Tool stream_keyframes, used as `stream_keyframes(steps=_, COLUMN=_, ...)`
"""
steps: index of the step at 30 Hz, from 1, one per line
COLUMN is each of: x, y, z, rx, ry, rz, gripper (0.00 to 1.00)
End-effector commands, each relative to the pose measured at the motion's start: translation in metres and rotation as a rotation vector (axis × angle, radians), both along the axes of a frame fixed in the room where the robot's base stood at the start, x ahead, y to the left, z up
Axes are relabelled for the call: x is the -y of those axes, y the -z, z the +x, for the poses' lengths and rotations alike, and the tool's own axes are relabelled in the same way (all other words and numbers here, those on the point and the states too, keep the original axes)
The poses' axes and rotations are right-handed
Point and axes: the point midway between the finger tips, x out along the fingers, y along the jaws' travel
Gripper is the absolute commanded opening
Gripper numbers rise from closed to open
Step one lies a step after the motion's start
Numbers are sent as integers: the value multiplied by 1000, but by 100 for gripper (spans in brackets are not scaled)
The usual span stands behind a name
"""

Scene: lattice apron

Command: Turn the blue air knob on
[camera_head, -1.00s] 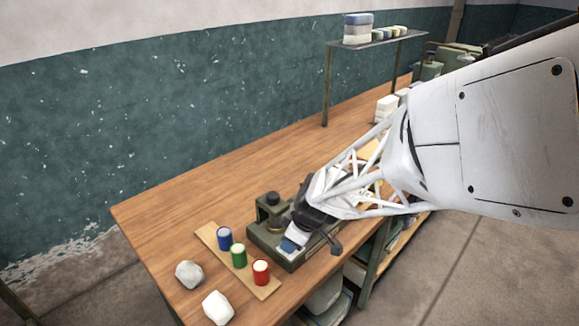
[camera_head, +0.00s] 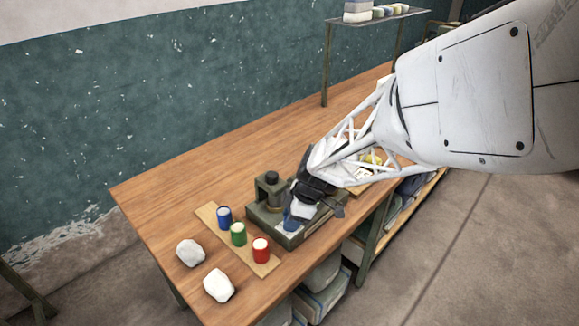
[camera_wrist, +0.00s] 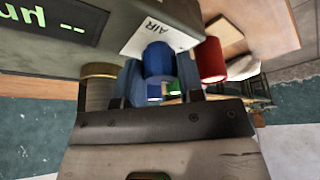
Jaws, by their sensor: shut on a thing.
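The blue air knob (camera_wrist: 159,60) stands by a white label reading AIR (camera_wrist: 155,31) on a dark green device. In the wrist view the knob sits between the fingers of my gripper (camera_wrist: 160,82), which is shut on it. In the head view my gripper (camera_head: 298,212) reaches down onto the front part of the device (camera_head: 268,226), and part of the blue knob (camera_head: 290,220) shows at the fingertips. The device also has a display with green characters (camera_wrist: 50,20) in the wrist view. The knob's exact turn angle cannot be told.
A wooden board with blue (camera_head: 224,217), green (camera_head: 238,234) and red (camera_head: 261,250) cans lies left of the device. Two whitish lumps (camera_head: 190,253) sit near the table's front left. A small shelf (camera_head: 380,17) stands at the back.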

Motion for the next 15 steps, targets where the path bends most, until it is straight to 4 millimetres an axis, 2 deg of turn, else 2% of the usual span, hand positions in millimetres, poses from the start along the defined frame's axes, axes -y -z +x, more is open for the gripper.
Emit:
stream_keyframes(steps=3, x=0, y=0, z=0, rx=0, ry=0, rz=0, gripper=12)
stream_keyframes(steps=4, x=0, y=0, z=0, rx=0, ry=0, rz=0, gripper=37)
stream_keyframes(steps=9, x=0, y=0, z=0, rx=0, ry=0, rz=0, gripper=60)
stream_keyframes(steps=15, x=0, y=0, z=0, rx=1, ry=1, rz=0, gripper=60)
